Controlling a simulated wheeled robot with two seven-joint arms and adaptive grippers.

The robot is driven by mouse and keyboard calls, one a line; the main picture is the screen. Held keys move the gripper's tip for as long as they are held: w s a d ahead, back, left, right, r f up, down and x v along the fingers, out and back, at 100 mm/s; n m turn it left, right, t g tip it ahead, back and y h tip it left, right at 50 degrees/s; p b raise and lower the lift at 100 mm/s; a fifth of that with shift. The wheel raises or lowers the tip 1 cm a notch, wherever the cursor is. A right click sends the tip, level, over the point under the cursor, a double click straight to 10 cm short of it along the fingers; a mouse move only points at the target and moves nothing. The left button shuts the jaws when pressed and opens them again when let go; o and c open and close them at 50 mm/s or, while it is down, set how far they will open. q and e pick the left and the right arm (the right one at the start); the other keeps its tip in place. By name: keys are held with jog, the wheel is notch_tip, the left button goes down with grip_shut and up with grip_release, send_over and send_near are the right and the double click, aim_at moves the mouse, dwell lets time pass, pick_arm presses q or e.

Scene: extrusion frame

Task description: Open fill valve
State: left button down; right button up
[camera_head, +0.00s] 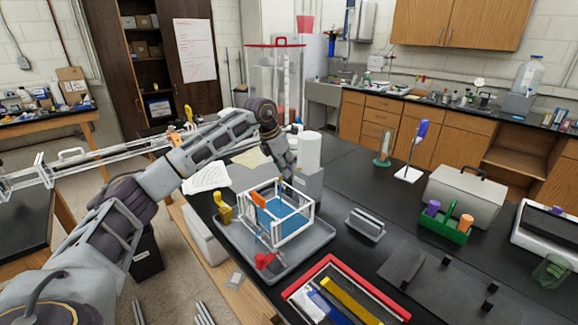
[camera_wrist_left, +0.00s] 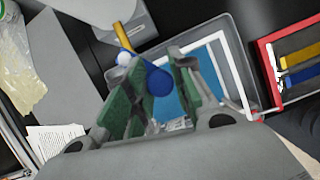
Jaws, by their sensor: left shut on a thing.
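A white extrusion frame (camera_head: 311,212) with a blue panel stands in a grey tray (camera_head: 303,263) on the black bench. My left gripper (camera_head: 288,170) reaches down at the frame's back edge. A yellow bar (camera_wrist_left: 130,37) and a small white ball (camera_wrist_left: 124,58) show just beyond. I cannot tell whether the knob is the fill valve.
A white cylinder (camera_head: 309,151) on a grey box (camera_head: 307,184) stands close behind the gripper. A red-rimmed tray (camera_head: 331,262) lies in front, and a grey block (camera_head: 365,224) sits to the right. A green caddy (camera_head: 457,235) stands further right. Bare bench lies between.

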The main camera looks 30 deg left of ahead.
pick_arm(q)
jog(key=shift+a+r+m+h+p, duration=0.15)
jog(key=shift+a+m+h+p, duration=0.2)
jog(key=shift+m, duration=0.45)
jog(key=shift+a, duration=0.15)
pick_arm(e)
jog(key=shift+s+a+r, duration=0.35)
jog(key=shift+s+a, duration=0.25)
jog(key=shift+a, duration=0.2)
jog(key=shift+w+a, duration=0.1)
jog(key=shift+a, duration=0.15)
jog(key=shift+w, duration=0.1)
pick_arm(q)
jog(key=c, duration=1.3)
grip_release()
jog(key=shift+s, duration=0.1)
jog(key=shift+o, duration=0.3)
jog(key=v, duration=1.1)
jog(key=shift+r, duration=0.4)
pick_arm(e)
jog(key=shift+d, duration=0.35)
pick_arm(q)
jog(key=shift+a, duration=0.15)
